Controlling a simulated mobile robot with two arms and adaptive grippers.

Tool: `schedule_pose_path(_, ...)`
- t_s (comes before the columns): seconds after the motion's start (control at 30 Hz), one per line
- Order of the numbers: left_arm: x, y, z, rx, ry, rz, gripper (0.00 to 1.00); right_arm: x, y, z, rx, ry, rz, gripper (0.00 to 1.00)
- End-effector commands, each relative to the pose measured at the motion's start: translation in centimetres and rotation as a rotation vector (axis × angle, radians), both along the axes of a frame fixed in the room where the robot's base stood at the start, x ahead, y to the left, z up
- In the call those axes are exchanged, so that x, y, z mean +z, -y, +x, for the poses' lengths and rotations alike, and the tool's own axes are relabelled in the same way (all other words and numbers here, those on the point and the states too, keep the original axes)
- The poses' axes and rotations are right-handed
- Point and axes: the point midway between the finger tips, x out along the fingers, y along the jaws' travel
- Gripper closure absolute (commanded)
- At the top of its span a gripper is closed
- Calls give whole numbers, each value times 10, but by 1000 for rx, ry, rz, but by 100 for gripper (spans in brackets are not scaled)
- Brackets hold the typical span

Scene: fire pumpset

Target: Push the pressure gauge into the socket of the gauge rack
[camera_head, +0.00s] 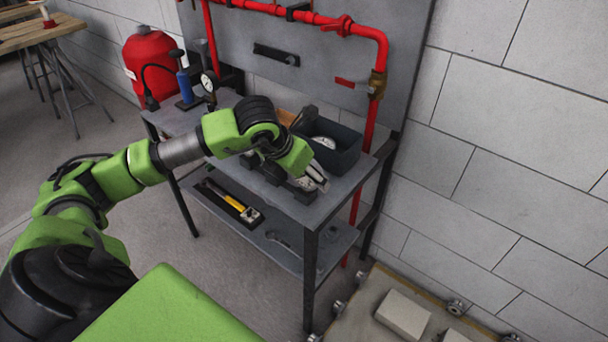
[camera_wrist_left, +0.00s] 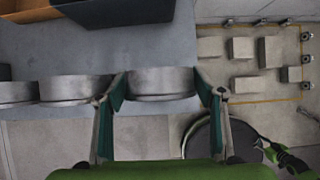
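My left gripper (camera_head: 318,176) is at the front right corner of the grey table, above the gauge rack, which my arm and gripper largely hide. In the left wrist view its two fingers (camera_wrist_left: 162,92) stand on either side of a round grey pressure gauge (camera_wrist_left: 162,83), with both fingertips against its sides. Another gauge (camera_wrist_left: 76,88) sits to its left, and a further one (camera_wrist_left: 15,93) is cut by the left edge. They form a row with the held one, which lies slightly higher in the picture. The socket under it is hidden. My right gripper is not in view.
A dark bin (camera_head: 338,150) with a white dial inside stands right behind the gripper. A blue hand pump with a gauge (camera_head: 209,82) stands at the table's far left. Red pipes (camera_head: 382,65) run along the wall. The lower shelf (camera_head: 300,262) holds tools. Blocks (camera_head: 403,314) lie on a floor board.

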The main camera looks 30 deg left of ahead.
Motion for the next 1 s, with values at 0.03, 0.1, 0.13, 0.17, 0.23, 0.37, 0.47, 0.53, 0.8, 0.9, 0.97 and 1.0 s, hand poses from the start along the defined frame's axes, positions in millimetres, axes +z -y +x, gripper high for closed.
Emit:
schedule_pose_path(0.03, 1, 0, 0, 1, 0, 1, 29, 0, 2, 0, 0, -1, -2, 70)
schedule_pose_path(0.1, 0, 0, 0, 1, 0, 1, 29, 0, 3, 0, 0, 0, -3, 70)
schedule_pose_path(0.13, 0, 0, 0, 1, 0, 1, 29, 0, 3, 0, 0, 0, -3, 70)
schedule_pose_path(0.17, 0, 0, 0, 1, 0, 1, 29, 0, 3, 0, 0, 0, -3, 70)
schedule_pose_path(0.23, 0, -1, 0, 1, -1, 1, 29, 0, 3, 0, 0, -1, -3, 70)
schedule_pose_path(0.37, 2, -1, -2, 1, -2, 2, 29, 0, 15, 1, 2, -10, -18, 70)
schedule_pose_path(0.47, 10, -2, -6, 1, 0, 2, 29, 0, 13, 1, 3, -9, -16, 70)
schedule_pose_path(0.53, 18, -3, -10, 2, 1, 2, 29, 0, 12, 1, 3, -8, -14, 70)
schedule_pose_path(0.8, 55, -4, -32, 0, 3, 2, 29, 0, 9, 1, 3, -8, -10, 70)
schedule_pose_path(0.9, 63, -4, -37, 0, 2, 2, 29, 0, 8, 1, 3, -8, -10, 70)
schedule_pose_path(0.97, 67, -4, -40, -1, 2, 0, 29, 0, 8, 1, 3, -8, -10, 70)
schedule_pose_path(1.0, 69, -4, -41, -1, 2, 0, 29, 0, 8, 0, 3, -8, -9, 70)
